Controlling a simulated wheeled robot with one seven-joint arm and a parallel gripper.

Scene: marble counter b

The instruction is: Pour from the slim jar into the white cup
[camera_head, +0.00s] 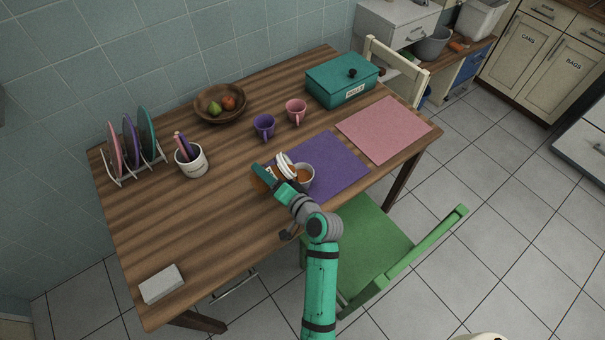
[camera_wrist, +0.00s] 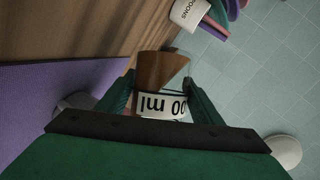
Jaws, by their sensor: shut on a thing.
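My gripper (camera_head: 274,180) is shut on the slim jar (camera_wrist: 162,104), seen in the wrist view with a white label reading "00 ml" and brown contents. In the head view the jar (camera_head: 271,173) is tilted, its white end raised toward the right, close beside the white cup (camera_head: 308,184). Orange-brown contents show in the cup, which stands upright on the purple mat (camera_head: 335,160). My gripper is left of the cup and partly covers the jar. I cannot tell whether the jar touches the cup or whether anything is flowing.
A purple mug (camera_head: 264,127) and a pink mug (camera_head: 296,111) stand behind. A spoons holder (camera_head: 191,165), plate rack (camera_head: 134,160), fruit bowl (camera_head: 220,116) and teal box (camera_head: 342,88) stand farther off. A white block (camera_head: 161,284) lies front left.

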